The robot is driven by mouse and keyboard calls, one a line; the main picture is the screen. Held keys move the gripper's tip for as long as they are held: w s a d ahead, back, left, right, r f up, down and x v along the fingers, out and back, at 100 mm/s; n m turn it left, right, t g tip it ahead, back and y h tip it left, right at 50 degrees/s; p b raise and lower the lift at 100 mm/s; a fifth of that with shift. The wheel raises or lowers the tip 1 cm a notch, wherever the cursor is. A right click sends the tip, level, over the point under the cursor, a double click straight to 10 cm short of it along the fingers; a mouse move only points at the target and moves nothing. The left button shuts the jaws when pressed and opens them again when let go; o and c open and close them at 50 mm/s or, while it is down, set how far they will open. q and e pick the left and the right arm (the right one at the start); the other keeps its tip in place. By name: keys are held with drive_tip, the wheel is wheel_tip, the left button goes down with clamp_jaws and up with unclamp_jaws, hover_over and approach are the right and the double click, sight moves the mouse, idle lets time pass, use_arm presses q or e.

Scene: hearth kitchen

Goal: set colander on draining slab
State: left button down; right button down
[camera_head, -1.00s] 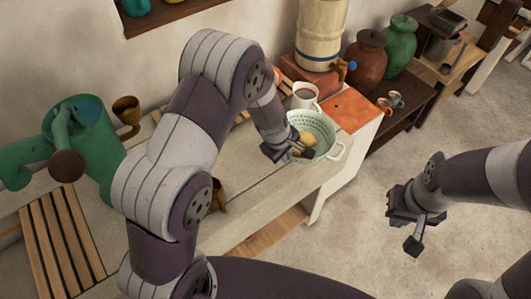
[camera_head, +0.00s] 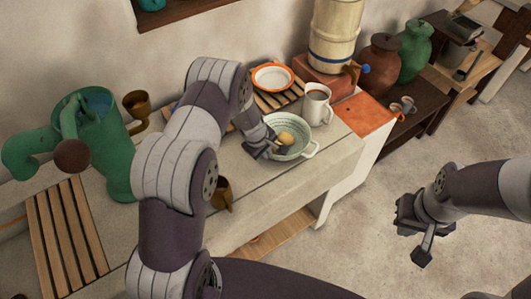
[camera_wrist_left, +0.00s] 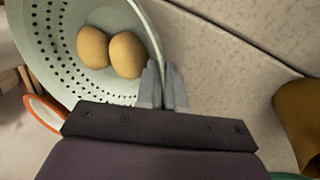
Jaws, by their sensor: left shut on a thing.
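The pale green colander (camera_head: 303,151) is over the pale worktop (camera_head: 262,188), left of the orange tile. I cannot tell whether its base touches the surface. It is roughly upright and holds two potatoes (camera_wrist_left: 128,54). My left gripper (camera_head: 262,150) is shut on its left rim; the wrist view shows the fingers (camera_wrist_left: 163,88) closed on the rim wall. Which surface is the draining slab is unclear; the worktop under the colander has long lines along it. My right gripper (camera_head: 414,245) hangs over the floor, empty, with its fingers apart.
A white mug (camera_head: 317,104) stands just behind the colander. An orange-rimmed plate (camera_head: 272,77) lies on a slatted rack (camera_head: 293,94). A brass cup (camera_head: 222,194) is at the front, and a green watering can (camera_head: 112,150) is at left. The orange tile (camera_head: 365,116) is at right.

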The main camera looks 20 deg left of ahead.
use_arm(q)
drive_tip(key=shift+w+f, duration=0.1)
drive_tip(key=shift+f, duration=0.45)
drive_tip(key=shift+f, duration=0.2)
drive_tip(key=c, duration=1.3)
unclamp_jaws()
drive_tip(key=shift+o, duration=0.2)
drive_tip(key=shift+r, duration=0.2)
drive_tip(key=v, duration=1.1)
drive_tip(key=s+r+m, duration=0.3)
drive_tip(key=s+m, duration=0.1)
drive_tip(key=s, duration=0.2)
drive_tip(key=s+d+r+m+g+y, duration=0.1)
drive_tip(key=s+r+m, duration=0.3)
drive_tip(key=s, duration=0.3)
drive_tip(key=s+d+r+m, duration=0.1)
drive_tip(key=s+r+m, duration=0.2)
drive_tip(key=s, duration=0.4)
drive_tip(key=shift+d+r+m+g, duration=0.15)
drive_tip(key=shift+r+m+g, duration=0.2)
drive_tip(key=shift+m, duration=0.45)
